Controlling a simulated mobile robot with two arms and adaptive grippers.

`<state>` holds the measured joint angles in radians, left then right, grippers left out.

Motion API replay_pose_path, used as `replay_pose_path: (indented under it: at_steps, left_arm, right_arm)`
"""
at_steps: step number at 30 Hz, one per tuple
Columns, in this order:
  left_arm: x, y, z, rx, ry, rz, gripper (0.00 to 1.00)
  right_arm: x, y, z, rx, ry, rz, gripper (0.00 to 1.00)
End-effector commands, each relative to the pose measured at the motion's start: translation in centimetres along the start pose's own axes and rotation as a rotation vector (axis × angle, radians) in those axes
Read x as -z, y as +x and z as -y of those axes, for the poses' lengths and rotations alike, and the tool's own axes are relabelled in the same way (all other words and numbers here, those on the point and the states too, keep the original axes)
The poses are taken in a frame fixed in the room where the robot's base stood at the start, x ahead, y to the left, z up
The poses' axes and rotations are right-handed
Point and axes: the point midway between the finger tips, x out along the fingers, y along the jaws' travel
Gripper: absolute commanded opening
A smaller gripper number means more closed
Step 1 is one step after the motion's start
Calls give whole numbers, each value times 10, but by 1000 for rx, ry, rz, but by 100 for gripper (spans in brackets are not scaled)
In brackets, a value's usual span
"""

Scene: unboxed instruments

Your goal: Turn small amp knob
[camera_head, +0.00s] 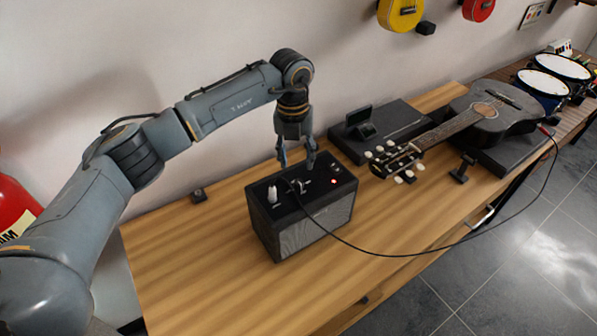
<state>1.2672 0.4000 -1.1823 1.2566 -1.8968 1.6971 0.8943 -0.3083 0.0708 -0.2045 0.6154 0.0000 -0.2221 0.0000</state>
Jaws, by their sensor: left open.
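The small amp (317,224) is a black box with a grey grille front and stands on the wooden table. On its top I see a light knob or switch (272,194) at the left, a dark plug with a cable (298,187) in the middle, and small red lights (334,181) at the right. My left gripper (297,163) points down over the amp's top near its back edge, with its fingers apart and nothing between them. I cannot tell whether a fingertip touches the amp. The knobs are too small to make out clearly. My right gripper is not in view.
A black cable (420,252) runs from the amp across the table to a dark guitar (487,112) lying on a black case. A black stand (366,128) is behind. Drums (548,88) stand far right. The wooden table's (190,255) left part is mostly clear.

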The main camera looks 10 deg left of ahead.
Motion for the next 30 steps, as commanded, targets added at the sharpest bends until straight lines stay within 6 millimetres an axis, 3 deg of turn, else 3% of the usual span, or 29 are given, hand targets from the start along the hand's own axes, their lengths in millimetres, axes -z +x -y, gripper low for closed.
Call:
replay_pose_path:
  at_steps: [6, 10, 23, 30]
  left_arm:
    - [1, 40, 0, -1, 1, -3, 45]
    - [1, 57, 1, 0, 0, -1, 45]
    - [0, 68, 1, 1, 2, 1, 45]
    - [0, 67, 1, 1, 1, 1, 0]
  right_arm:
    - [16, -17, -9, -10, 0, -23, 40]
    - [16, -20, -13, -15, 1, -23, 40]
    - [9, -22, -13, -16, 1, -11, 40]
    - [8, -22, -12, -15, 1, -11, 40]
